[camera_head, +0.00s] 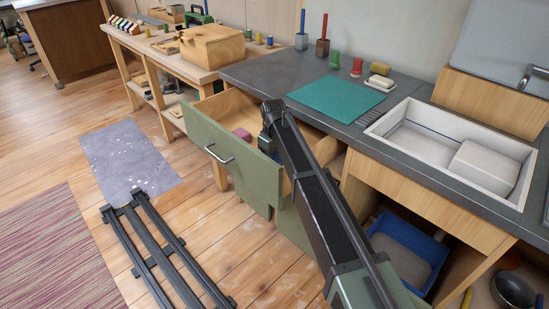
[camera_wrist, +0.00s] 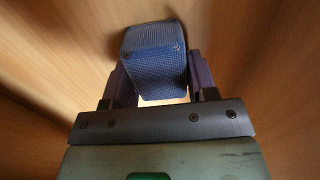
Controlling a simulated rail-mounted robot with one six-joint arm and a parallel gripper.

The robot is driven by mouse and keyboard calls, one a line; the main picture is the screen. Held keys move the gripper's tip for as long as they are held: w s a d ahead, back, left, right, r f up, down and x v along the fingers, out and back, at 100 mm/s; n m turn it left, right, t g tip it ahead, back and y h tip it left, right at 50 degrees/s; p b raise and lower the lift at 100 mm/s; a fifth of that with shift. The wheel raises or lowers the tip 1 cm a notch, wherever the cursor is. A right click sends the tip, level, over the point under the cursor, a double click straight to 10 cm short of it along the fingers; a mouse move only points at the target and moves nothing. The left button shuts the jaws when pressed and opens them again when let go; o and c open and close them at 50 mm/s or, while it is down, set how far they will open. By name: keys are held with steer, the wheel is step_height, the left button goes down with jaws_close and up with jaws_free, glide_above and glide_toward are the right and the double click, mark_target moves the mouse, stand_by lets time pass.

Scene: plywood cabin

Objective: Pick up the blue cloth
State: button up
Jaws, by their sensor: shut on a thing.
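The blue cloth (camera_wrist: 154,45) is a folded, woven blue piece in the wrist view. It sits between the two fingers of my gripper (camera_wrist: 157,72), which is shut on it. Wooden surfaces surround it. In the head view my arm reaches down into the open drawer (camera_head: 226,140), which has a green front and wooden sides. The arm hides most of the gripper and cloth there. Whether the cloth touches the drawer floor I cannot tell.
A pink block (camera_head: 242,134) lies in the drawer, left of my arm. The grey worktop (camera_head: 262,73) above carries a green mat (camera_head: 336,100) and a sink (camera_head: 452,150). A blue bin (camera_head: 405,247) stands under the sink. The drawer's side walls are close around my gripper.

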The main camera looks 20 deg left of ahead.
steer(key=shift+r, duration=0.1)
step_height(320, 180, up, 20)
steer(key=p, duration=2)
